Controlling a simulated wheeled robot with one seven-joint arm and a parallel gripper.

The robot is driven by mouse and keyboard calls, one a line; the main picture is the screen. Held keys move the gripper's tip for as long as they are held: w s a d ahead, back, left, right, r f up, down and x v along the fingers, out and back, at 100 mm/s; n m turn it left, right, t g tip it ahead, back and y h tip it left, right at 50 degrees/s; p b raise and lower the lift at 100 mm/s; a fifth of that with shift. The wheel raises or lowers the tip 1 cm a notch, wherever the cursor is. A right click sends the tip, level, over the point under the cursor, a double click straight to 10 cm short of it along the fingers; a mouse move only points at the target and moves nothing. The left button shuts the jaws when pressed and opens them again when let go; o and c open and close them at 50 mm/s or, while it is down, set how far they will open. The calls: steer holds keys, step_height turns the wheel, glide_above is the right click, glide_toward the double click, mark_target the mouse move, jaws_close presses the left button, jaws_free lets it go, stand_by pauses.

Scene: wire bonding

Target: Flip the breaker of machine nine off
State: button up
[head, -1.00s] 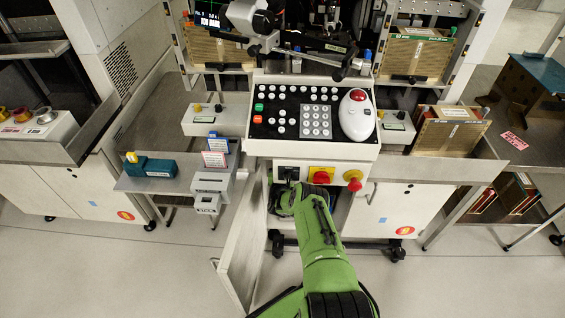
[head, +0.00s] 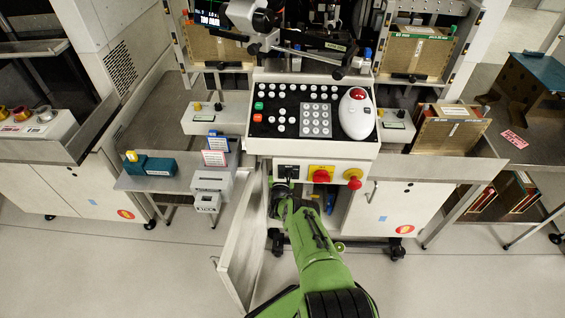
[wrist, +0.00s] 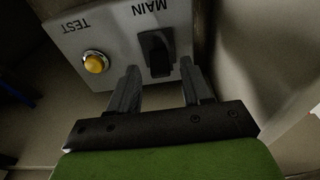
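In the wrist view a black breaker lever (wrist: 158,54) sits on a grey panel (wrist: 112,32), under an upside-down label reading MAIN. A yellow button (wrist: 95,62) labelled TEST is beside it on the left. My gripper (wrist: 162,72) is open, with one finger on each side of the lever's lower end; whether either finger touches it is unclear. In the head view my gripper (head: 282,190) is at the cabinet opening below the console. The breaker is hidden there, and no machine number is readable.
An open cabinet door (head: 243,245) stands left of my arm. Above are the console (head: 262,146) with its buttons, a red rotary switch (head: 320,175) on yellow and a red stop button (head: 354,183). A low side table (head: 150,184) is left; floor in front is clear.

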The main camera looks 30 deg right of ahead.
steer(key=p+v, duration=0.5)
steer(key=v, duration=1)
steer(key=shift+s+a+f, duration=0.15)
steer(key=shift+s+a, duration=0.05)
steer(key=shift+s, duration=0.1)
